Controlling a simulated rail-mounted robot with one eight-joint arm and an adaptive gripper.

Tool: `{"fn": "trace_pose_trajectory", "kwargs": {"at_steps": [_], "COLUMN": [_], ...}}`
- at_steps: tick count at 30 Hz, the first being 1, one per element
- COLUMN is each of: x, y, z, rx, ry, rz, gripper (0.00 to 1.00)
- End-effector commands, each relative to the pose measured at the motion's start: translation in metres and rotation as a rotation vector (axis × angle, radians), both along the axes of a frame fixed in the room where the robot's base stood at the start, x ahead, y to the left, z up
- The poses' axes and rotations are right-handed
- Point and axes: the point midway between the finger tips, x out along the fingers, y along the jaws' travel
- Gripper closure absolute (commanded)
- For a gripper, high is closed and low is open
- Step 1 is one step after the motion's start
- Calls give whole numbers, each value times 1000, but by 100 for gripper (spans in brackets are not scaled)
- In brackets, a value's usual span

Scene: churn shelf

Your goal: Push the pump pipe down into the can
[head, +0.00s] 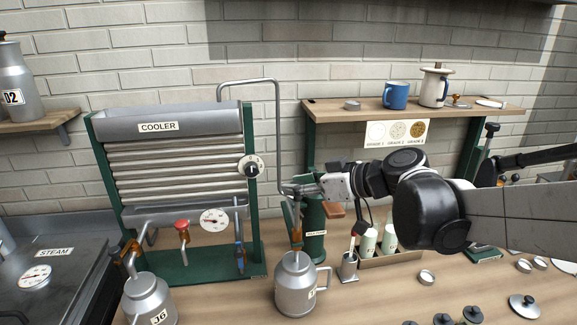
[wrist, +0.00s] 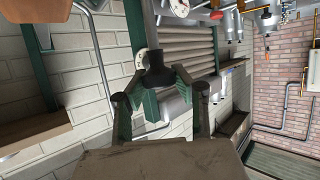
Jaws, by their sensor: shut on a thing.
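The pump pipe (head: 278,130) is a thin grey tube. It rises from the top of the cooler, bends over to the right and drops to my gripper (head: 296,191). The grey metal can (head: 296,290) stands upright on the bench below, with a side handle. A brownish piece (head: 297,235) stands between my gripper and the can's mouth; whether the pipe is inside the can is hidden.
The cooler (head: 175,155) stands at left, with a second can (head: 150,300) before it. Several loose lids (head: 524,305) lie at front right. A shelf (head: 420,110) holds mugs.

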Motion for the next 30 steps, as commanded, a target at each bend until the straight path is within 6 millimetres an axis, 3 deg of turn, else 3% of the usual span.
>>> {"fn": "trace_pose_trajectory", "kwargs": {"at_steps": [1,3,12,29,30], "x": [0,0,0,-1,-1], "y": [0,0,0,0,0], "z": [-20,-35,-78,-89,-89], "rx": [-1,-1,-1,-4,-4], "ry": [1,1,1,1,1], "rz": [0,0,0,2,2], "gripper": [100,100,100,100,74]}}
